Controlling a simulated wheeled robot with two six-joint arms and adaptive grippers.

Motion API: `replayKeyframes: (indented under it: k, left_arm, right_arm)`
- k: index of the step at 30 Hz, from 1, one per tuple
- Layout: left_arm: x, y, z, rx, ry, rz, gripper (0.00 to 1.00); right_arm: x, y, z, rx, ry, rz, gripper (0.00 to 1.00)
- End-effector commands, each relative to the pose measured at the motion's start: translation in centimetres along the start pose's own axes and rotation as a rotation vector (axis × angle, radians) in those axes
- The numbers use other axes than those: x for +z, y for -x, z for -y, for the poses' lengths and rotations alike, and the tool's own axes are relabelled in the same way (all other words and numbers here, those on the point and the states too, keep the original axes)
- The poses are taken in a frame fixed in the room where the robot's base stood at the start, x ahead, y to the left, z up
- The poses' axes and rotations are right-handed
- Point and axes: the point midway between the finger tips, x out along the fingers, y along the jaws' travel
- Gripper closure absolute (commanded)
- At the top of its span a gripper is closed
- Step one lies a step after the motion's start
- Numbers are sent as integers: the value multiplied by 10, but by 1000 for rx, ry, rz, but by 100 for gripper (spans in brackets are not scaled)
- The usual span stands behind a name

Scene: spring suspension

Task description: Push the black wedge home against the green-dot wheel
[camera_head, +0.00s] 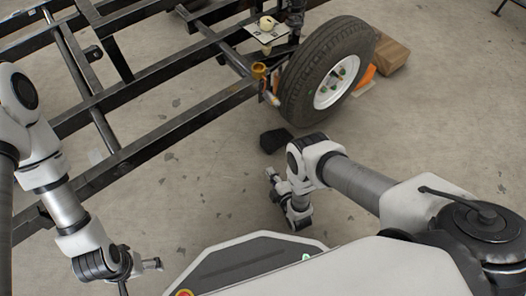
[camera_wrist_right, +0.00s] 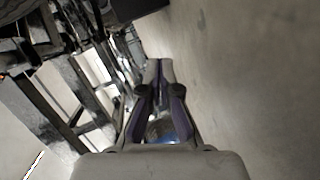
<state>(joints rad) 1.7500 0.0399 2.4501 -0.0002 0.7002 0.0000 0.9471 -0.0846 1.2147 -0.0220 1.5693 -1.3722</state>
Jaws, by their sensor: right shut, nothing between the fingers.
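The wheel (camera_head: 301,77) has a black tyre and a white rim with small green marks, in the head view at upper middle. The black wedge (camera_head: 275,139) lies on the floor just in front of the tyre; from this angle I cannot tell if they touch. My right gripper (camera_head: 270,177) is low over the floor, nearer to me than the wedge and apart from it. In the right wrist view its fingers (camera_wrist_right: 160,64) are shut with nothing between them. My left gripper (camera_head: 152,264) is at lower left, far from the wedge; its fingers are too small to read.
A black steel frame (camera_head: 168,143) fills the upper left, with a yellowish part (camera_head: 259,71) beside the wheel. An orange wedge (camera_head: 365,77) and a brown block (camera_head: 392,55) are behind the wheel. The concrete floor (camera_head: 215,190) between my arms is clear.

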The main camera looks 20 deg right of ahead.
Motion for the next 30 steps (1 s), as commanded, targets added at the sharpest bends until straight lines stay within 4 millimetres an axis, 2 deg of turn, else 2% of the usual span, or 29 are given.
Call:
replayKeyframes:
  k: [1,5,11,14,25,30]
  left_arm:
    - [0,-5,0,0,0,0,9]
    - [0,-8,0,0,0,0,9]
    - [0,-12,0,0,1,0,9]
    - [0,-19,0,0,1,0,9]
    - [-2,-56,1,-1,8,-5,9]
    - [-3,-62,1,-1,10,-7,9]
  right_arm:
    - [-5,0,8,71,68,-18,100]
    - [-17,5,7,219,208,-34,100]
    - [-21,0,4,271,257,-33,100]
    - [-21,-14,2,270,256,-33,100]
    - [-26,-92,-16,268,255,-33,100]
    - [0,-98,-28,265,256,-31,100]
